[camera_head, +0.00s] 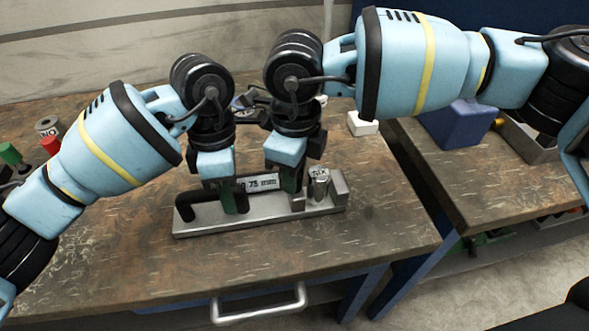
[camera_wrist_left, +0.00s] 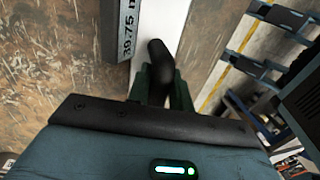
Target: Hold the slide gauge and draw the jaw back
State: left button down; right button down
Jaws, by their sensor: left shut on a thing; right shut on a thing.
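The slide gauge (camera_head: 265,222) is a long grey metal bar lying on the bench, with a black looped handle (camera_head: 187,206) at its left end. My right gripper (camera_head: 290,182) is shut on the sliding jaw (camera_head: 298,202); the contact is mostly hidden. A metal cylinder (camera_head: 318,187) stands between the jaw and the fixed end block (camera_head: 339,184).
A small white block (camera_head: 362,124) lies behind on the bench. A blue box (camera_head: 459,123) stands on the bench at right. Green and red items (camera_head: 50,145) sit at far left. The bench in front of the gauge is clear; a drawer handle (camera_head: 258,308) sticks out below its edge.

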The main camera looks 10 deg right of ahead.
pick_arm(q)
jog(key=shift+r, duration=0.1)
pick_arm(e)
jog(key=shift+a, duration=0.3)
jog(key=c, duration=1.2)
grip_release()
jog(key=shift+o, duration=0.2)
jog(key=shift+r, duration=0.1)
notch_tip(320, 180, up, 12)
jog(key=shift+w, duration=0.15)
